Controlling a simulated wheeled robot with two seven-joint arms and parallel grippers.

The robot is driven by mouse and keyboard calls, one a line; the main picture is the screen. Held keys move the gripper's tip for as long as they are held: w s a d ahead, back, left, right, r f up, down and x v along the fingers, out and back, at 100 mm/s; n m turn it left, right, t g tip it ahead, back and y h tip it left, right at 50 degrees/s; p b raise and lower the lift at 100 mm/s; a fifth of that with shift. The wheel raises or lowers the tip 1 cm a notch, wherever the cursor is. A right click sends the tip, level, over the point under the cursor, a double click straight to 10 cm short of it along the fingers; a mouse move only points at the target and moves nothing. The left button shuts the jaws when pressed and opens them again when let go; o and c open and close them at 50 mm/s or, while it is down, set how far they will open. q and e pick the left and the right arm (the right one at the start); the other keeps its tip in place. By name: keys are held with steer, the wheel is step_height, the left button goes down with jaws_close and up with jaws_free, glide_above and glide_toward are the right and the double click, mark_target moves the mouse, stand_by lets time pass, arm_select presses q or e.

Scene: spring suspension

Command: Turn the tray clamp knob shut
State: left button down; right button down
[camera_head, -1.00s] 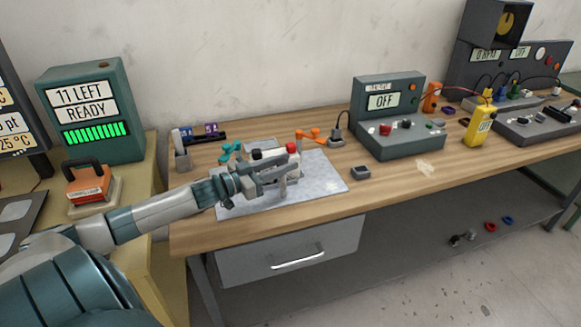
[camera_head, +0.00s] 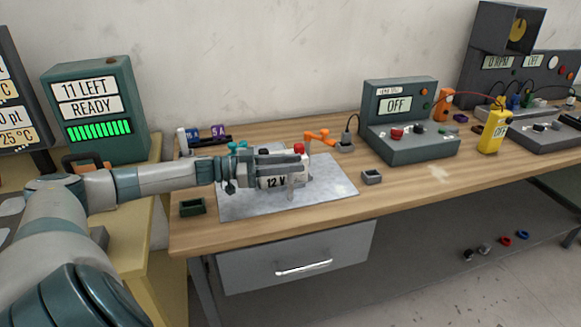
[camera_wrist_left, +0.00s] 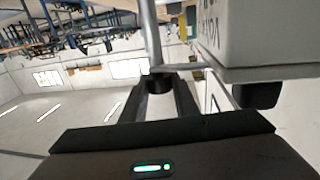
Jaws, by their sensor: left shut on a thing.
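The grey-white battery marked 12 V (camera_head: 273,183), with a red cap (camera_head: 299,148) on top, stands on the pale metal plate (camera_head: 330,200). My left gripper (camera_head: 300,166) reaches across it from the left and hides much of it and of the tray. In the left wrist view, my left gripper (camera_wrist_left: 160,92) is shut on a small dark round piece, seemingly the clamp knob (camera_wrist_left: 158,83), on a metal rod (camera_wrist_left: 150,35). The battery (camera_wrist_left: 265,35) is close beside the fingers there. The knob itself is hidden in the head view. My right gripper is out of view.
An orange clamp-like piece (camera_head: 319,137) stands just behind the battery. A small grey box (camera_head: 372,177) and a dark green box (camera_head: 193,207) lie on the wooden bench (camera_head: 290,228). A grey-green unit reading OFF (camera_head: 410,143) stands to the right. The front bench edge is mostly clear.

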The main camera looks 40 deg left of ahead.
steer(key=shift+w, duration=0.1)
arm_select(q)
steer(key=c, duration=1.4)
jaws_free()
steer(key=shift+r, duration=0.5)
steer(key=r, duration=0.2)
steer(key=r+b, duration=0.1)
steer(key=shift+d+r, duration=0.15)
steer(key=shift+d, duration=0.15)
steer(key=d+r, duration=0.2)
steer(key=d, duration=0.1)
steer(key=w+d+r, duration=0.1)
steer(key=d+r, duration=0.1)
steer(key=d, duration=0.2)
steer(key=d+r, duration=0.2)
steer(key=d, duration=0.2)
steer(key=shift+w+r, duration=0.25)
steer(key=shift+r, duration=0.05)
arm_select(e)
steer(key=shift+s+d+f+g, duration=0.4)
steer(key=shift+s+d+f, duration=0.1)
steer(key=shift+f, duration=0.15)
